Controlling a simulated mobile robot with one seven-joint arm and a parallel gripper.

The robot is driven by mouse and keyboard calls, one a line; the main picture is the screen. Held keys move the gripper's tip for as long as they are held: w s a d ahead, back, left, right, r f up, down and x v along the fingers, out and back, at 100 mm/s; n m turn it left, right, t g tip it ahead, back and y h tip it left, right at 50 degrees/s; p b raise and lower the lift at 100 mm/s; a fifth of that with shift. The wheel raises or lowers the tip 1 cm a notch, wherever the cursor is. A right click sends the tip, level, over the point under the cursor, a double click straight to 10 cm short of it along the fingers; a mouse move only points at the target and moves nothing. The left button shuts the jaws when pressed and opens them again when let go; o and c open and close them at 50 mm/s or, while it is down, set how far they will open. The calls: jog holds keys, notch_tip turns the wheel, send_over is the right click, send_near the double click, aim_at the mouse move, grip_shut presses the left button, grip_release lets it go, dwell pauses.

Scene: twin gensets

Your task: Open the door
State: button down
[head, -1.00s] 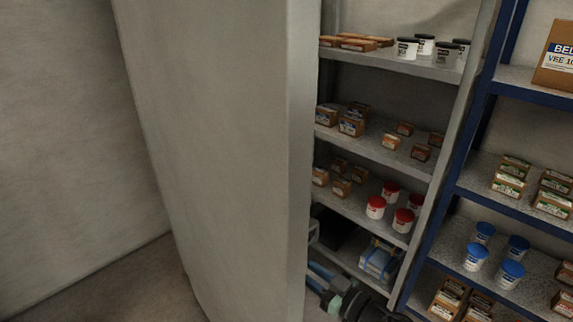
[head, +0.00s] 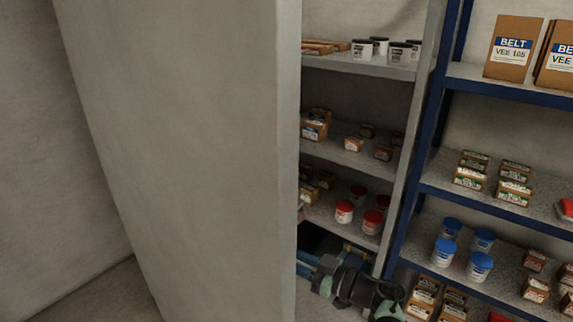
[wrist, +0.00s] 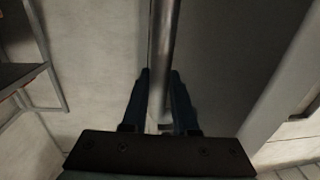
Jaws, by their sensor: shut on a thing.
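In the wrist view, my gripper (wrist: 160,82) has its two dark blue fingers on either side of a long metal bar handle (wrist: 163,40), shut on it. The bar runs from the top of the picture down between the fingers. A dark grey flat surface (wrist: 235,45) lies to the right of the bar and a pale surface to the left; I cannot tell for sure which is the door. In the head view, my arm reaches behind the edge of a tall grey panel (head: 180,140). The handle and my fingertips are hidden there.
A grey shelf unit (head: 355,154) with boxes and tubs stands behind the panel. A blue-framed shelf unit (head: 505,88) with belt boxes and blue-lidded tubs is on the right. A strip of bare floor (head: 100,295) shows at lower left.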

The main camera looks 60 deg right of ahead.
jog(key=c, duration=0.7)
grip_release()
jog(key=shift+w, duration=0.15)
jog(key=shift+s, duration=0.2)
jog(key=s, duration=0.6)
jog(key=s+b, duration=0.1)
jog(key=s, duration=0.5)
jog(key=shift+s+d, duration=0.2)
jog(key=shift+s, duration=0.15)
